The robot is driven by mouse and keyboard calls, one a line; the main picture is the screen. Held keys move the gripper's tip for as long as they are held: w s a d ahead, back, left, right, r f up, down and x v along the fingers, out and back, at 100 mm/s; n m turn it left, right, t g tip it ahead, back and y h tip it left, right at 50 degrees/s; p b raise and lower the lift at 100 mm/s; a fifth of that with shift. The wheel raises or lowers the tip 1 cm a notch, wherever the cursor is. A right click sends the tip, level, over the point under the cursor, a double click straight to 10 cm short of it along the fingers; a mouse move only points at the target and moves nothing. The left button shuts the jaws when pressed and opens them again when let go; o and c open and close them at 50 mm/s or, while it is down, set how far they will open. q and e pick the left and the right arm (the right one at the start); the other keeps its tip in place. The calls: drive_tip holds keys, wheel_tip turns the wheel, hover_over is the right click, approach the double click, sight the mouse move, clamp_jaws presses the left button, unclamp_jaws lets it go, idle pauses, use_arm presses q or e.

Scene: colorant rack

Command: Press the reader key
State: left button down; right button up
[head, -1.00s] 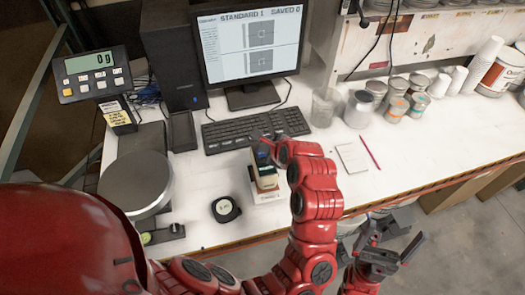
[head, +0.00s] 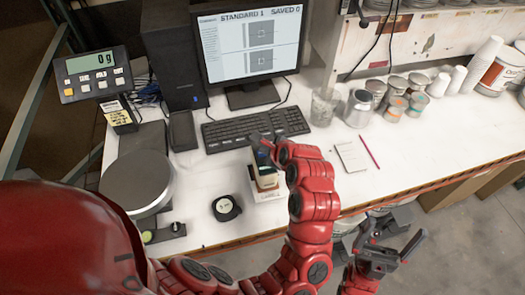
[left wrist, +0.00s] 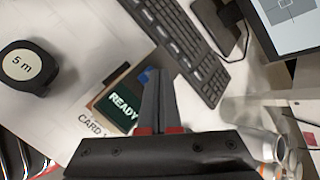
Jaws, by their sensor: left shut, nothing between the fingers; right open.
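The reader (head: 264,180) is a small device with a dark green screen, standing on a white card (head: 268,196) on the bench. In the left wrist view the reader's screen (left wrist: 124,103) says READY, and a bit of blue (left wrist: 148,76) shows at its far end, partly behind the fingers. My left gripper (left wrist: 158,75) is shut and empty, its tips over the reader's far end; I cannot tell whether they touch it. In the head view my left gripper (head: 262,146) is above the reader. My right gripper (head: 396,250) is open and empty, off the bench's front edge.
A tape measure (head: 226,208) lies left of the reader. A keyboard (head: 256,129) and monitor (head: 248,50) are behind it, the monitor showing STANDARD 1 and SAVED 0. A scale (head: 137,182) stands left. Cans and a notepad (head: 351,156) are to the right.

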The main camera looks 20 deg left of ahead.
idle(0.4)
use_arm(q)
drive_tip(key=shift+r+p, duration=0.75)
drive_tip(key=shift+p, duration=0.55)
wheel_tip(320, 180, up, 4)
drive_tip(key=p, duration=0.4)
drive_tip(key=shift+f, duration=0.1)
drive_tip(key=shift+r+p, duration=0.6)
